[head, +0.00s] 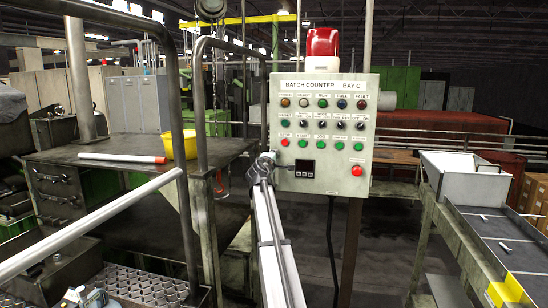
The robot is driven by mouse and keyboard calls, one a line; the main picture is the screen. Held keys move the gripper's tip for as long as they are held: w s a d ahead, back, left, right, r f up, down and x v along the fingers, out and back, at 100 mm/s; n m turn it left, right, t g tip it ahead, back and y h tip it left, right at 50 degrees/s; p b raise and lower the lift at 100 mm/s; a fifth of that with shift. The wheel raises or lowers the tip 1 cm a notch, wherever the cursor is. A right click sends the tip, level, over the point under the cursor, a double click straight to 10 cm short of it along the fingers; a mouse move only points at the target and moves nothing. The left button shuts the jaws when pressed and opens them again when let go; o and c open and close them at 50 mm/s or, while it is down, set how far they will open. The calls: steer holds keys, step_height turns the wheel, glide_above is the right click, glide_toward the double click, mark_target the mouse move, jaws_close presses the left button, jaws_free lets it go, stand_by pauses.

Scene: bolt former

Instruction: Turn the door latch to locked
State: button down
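A light grey control box (323,90) labelled "BATCH COUNTER - BAY C" stands upright on a post in the middle of the head view. I cannot make out a door latch on it; the box's lower left edge is partly covered by the end of my arm. My gripper (264,162) is at that lower left edge, left of the small black display (305,169). Its fingers are small and unclear, so I cannot tell whether they are open or shut, or whether they touch the box.
The box front carries rows of buttons and knobs, with a larger red button (356,170) at lower right and a red beacon (322,44) on top. A dark rail frame (203,110) stands close on the left. A workbench (120,155) holds a yellow cup (187,145). A conveyor (495,238) is at right.

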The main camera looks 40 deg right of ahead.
steer(key=shift+n, duration=0.3)
steer(key=c, duration=0.9)
jaws_free()
steer(key=shift+c, duration=0.2)
steer(key=shift+s+a, duration=0.1)
steer(key=v, duration=1.1)
steer(key=shift+s+a, duration=0.2)
steer(key=shift+a, duration=0.1)
